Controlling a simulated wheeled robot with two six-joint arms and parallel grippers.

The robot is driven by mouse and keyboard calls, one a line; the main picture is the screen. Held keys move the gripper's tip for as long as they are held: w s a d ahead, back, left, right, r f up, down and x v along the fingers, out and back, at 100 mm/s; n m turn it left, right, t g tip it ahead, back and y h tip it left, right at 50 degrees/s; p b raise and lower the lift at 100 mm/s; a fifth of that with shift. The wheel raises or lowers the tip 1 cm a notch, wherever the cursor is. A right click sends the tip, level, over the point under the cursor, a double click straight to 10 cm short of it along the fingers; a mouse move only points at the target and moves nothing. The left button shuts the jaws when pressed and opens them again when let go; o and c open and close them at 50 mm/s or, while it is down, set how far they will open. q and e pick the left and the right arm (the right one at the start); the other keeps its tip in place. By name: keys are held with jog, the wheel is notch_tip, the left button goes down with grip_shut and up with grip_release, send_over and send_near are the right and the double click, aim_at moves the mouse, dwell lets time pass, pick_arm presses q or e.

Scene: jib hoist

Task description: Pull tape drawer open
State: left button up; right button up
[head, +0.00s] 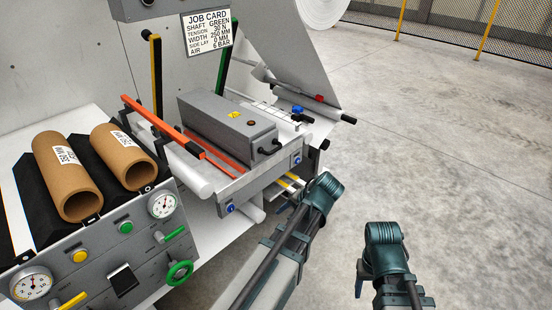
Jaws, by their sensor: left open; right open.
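The tape drawer (291,182) appears to be the low opening under the right end of the machine table, where yellow and white strips show. My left wrist partly covers this area, so I cannot tell how far the drawer is out. My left gripper (284,207) is open, close beside and just below the strips; its fingertips are small and partly hidden, and I cannot tell whether they touch anything. My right gripper (360,284) is open and empty, low over the bare floor to the right of the machine.
A grey box with a black handle (228,124) sits on the table above the strips. A job card (206,33) hangs behind. The floor (440,150) at right is clear.

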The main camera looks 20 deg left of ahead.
pick_arm(q)
jog(key=w+d+r+m+t+y, duration=0.2)
jog(key=w+r+t+y, duration=0.1)
jog(key=w+r+y, duration=0.5)
jog(key=w+r, duration=0.3)
jog(key=r, duration=0.3)
jog(key=shift+t+y, duration=0.3)
jog(key=shift+w, duration=0.1)
pick_arm(e)
jog(key=shift+a, duration=0.15)
